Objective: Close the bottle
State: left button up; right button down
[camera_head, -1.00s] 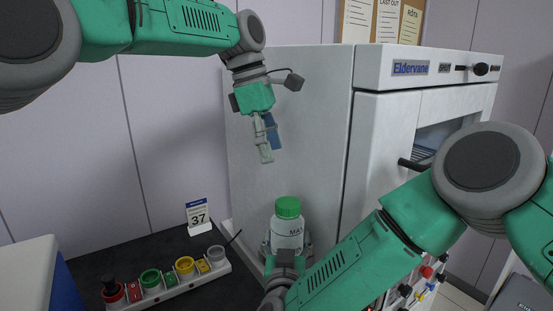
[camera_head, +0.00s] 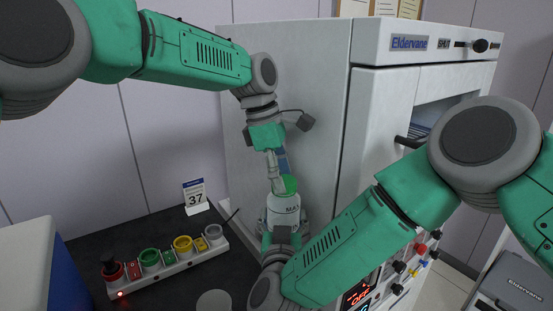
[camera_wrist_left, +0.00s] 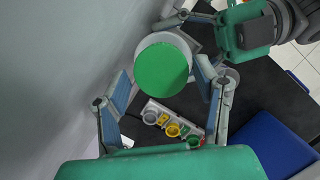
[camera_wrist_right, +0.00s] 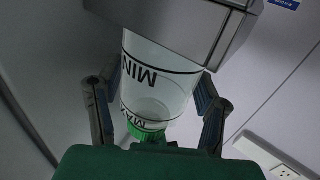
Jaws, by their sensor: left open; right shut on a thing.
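In the left wrist view the cap (camera_wrist_left: 163,68) shows from above, between the fingers. My left gripper (camera_head: 277,178) is open, pointing down at the cap, with a finger on either side of it.
The pale cabinet (camera_head: 290,100) stands close behind and right of the bottle. A strip of coloured round holders (camera_head: 165,258) lies to the left, with a small calendar card (camera_head: 195,195) behind it. A blue-sided box (camera_head: 45,270) is at the lower left.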

pick_arm(q)
jog(key=shift+d+f, duration=0.1)
jog(key=shift+f, duration=0.25)
jog(key=shift+c, duration=0.4)
jog(key=c, duration=1)
jog(key=m, duration=0.3)
jog(key=shift+w+g, duration=0.1)
jog(key=shift+g, duration=0.3)
jog(key=o, duration=1.3)
jog(key=shift+r, duration=0.1)
jog(key=shift+r, duration=0.1)
